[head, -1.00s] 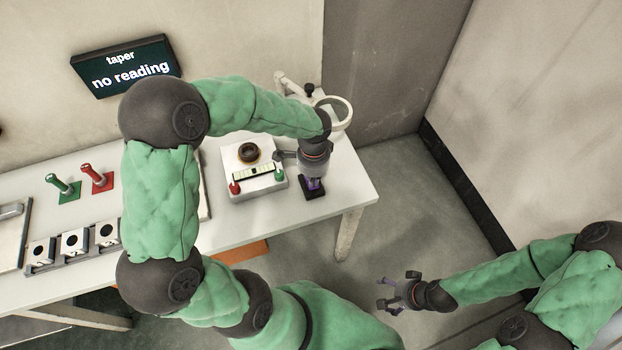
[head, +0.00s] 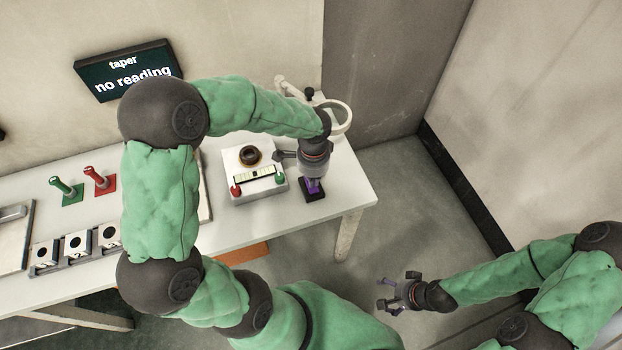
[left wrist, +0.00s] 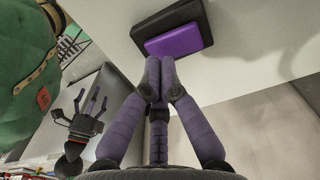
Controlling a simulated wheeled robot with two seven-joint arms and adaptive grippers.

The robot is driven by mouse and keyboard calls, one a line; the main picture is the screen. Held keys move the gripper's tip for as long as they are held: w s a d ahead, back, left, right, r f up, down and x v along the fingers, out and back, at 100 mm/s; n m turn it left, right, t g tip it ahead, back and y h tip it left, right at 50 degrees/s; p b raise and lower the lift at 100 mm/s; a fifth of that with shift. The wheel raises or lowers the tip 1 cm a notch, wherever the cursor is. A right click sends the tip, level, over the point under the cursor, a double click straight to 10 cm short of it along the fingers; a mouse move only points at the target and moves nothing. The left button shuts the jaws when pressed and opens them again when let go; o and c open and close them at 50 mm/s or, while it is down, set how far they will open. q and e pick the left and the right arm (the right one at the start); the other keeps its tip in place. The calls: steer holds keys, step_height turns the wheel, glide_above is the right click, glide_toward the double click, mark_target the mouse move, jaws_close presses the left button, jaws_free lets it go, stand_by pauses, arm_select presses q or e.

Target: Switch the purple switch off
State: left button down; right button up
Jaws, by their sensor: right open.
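The purple switch (head: 314,186) sits on a dark base near the right end of the table. In the left wrist view its purple part (left wrist: 180,38) shows on the dark base at the top. My left gripper (left wrist: 159,90) is shut with nothing seen between its fingertips. The tips are just below the purple part's near edge in that view; I cannot tell whether they touch it. In the head view the left gripper (head: 313,176) points down over the switch and hides part of it. My right gripper (head: 391,292) is open and empty, away from the table.
A white box (head: 262,193) with red and green knobs stands left of the switch. A ring magnifier (head: 336,118) is behind it. Green (head: 66,189) and red (head: 98,180) levers stand further left. A dark screen (head: 128,72) reads "taper no reading". Floor right of the table is clear.

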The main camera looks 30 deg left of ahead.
arm_select(q)
steer(key=shift+r+p, duration=1.85)
steer(key=shift+r, duration=0.65)
steer(key=shift+f, duration=0.1)
